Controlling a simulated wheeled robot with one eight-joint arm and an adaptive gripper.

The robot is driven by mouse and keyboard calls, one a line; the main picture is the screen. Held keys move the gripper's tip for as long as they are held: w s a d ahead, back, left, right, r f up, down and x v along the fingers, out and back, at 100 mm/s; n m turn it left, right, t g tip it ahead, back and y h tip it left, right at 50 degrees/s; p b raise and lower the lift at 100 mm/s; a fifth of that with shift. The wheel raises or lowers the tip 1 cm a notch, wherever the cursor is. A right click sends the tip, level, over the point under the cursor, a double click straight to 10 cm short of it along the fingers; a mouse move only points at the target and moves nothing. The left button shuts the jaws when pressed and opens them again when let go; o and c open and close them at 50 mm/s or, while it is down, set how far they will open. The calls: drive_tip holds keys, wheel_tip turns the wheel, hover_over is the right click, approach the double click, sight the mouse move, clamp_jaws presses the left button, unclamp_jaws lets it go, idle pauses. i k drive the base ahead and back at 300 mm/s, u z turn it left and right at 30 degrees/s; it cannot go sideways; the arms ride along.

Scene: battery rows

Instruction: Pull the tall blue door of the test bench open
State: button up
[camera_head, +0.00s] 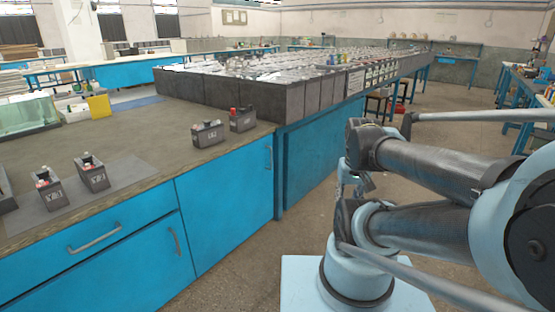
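The tall blue door (225,205) is the right-hand front panel of the test bench (150,135). It looks closed, flush with the front. Small parts of the arm show behind and below that bend. I cannot make out my gripper's fingers; they seem hidden behind the arm. Nothing is seen touching the handle.
Left of the door are a blue drawer (95,238) and a lower blue door (130,275) with its own handle. Several small batteries (208,134) stand on the worktop. A long blue bench with battery rows (300,85) runs behind. The floor (250,265) before the tall door is clear.

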sight(223, 200)
drive_tip(key=i, duration=0.85)
drive_tip(key=u, duration=0.05)
